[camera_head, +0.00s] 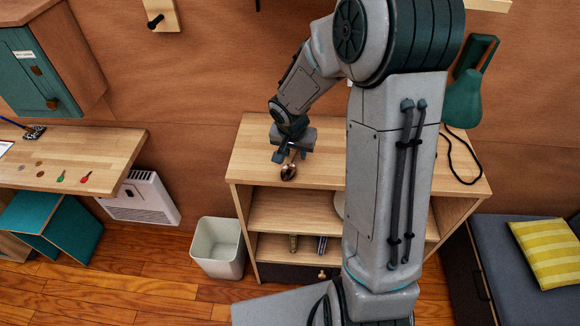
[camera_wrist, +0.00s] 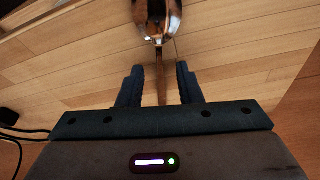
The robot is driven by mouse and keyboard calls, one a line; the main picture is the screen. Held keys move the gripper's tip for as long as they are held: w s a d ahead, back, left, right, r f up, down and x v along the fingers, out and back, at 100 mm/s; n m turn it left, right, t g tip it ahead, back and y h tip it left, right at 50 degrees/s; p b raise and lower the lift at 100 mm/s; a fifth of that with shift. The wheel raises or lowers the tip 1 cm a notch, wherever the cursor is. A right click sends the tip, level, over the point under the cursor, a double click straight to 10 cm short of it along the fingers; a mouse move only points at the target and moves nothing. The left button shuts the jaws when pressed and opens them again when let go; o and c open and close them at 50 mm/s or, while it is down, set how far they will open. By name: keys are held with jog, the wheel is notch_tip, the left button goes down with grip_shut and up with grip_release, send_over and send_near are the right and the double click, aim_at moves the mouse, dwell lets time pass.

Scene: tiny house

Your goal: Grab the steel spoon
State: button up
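The steel spoon (camera_head: 289,172) lies on the light wooden top of the shelf unit (camera_head: 250,150), with its bowl toward the front edge. In the wrist view its shiny bowl (camera_wrist: 158,18) is at the top, and its handle runs down between my gripper's fingers. My gripper (camera_head: 290,154) is low over the shelf top at the handle. In the wrist view my gripper (camera_wrist: 158,85) has its two dark fingers apart, with a gap on each side of the handle. The handle's far end is hidden behind the gripper body.
A white bin (camera_head: 217,248) is on the floor to the left. A wooden desk (camera_head: 100,150) is further left. The shelf top left of my gripper is clear.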

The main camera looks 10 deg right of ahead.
jog(key=shift+f, duration=0.2)
grip_shut()
jog(key=shift+r, duration=0.1)
